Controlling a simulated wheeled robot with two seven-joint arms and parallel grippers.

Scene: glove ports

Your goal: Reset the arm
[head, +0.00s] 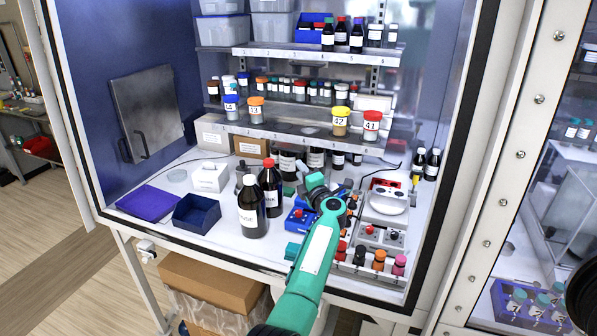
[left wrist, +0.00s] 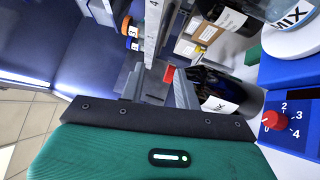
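My left arm (head: 317,250) is teal and reaches from the bottom of the head view into the open cabinet. My left gripper (head: 316,183) is above the worktop, right of two dark bottles; its fingertips are hard to make out there. In the left wrist view the two grey fingers of the left gripper (left wrist: 158,85) stand apart with nothing held between them. A red cap (left wrist: 169,73) shows beyond the gap. A dark bottle (left wrist: 228,98) shows just right of the fingers; I cannot tell its exact distance. My right gripper is not in view.
A blue dial device (left wrist: 288,123) is right of the gripper. Shelves (head: 300,135) with several jars are behind. Small capped bottles (head: 379,261) line the front right.

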